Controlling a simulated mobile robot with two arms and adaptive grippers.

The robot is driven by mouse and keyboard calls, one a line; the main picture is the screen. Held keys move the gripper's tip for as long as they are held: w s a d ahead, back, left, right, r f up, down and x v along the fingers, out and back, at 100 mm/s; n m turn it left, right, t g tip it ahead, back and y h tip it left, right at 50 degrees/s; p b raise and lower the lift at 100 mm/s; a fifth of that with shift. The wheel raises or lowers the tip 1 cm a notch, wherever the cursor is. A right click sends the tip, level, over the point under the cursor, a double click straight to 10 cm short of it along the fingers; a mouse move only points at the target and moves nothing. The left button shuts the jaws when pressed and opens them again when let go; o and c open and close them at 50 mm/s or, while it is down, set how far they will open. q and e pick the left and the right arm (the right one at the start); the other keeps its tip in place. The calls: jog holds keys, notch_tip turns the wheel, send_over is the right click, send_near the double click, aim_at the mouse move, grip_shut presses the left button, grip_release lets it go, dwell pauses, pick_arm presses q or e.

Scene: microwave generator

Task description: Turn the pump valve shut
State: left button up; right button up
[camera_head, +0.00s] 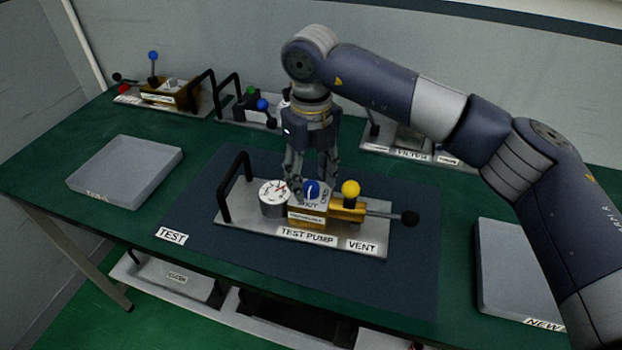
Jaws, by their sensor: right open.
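The test pump (230,240) sits on a grey plate on the dark blue mat. Its blue valve knob (312,188) stands on a brass block, beside a label that seems to read SHUT and another partly hidden one. A round white gauge (273,193) is left of the knob, and a yellow knob (350,189) is right of it. My right gripper (310,175) points down, open, just behind and around the blue knob. Whether its fingers touch the knob I cannot tell. My left gripper is not in view.
Grey trays lie at left (125,170) and right (515,270). Other units stand along the back. The mat's front is clear.

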aim_at(311, 186)
notch_tip(311, 186, up, 11)
dwell(0.3)
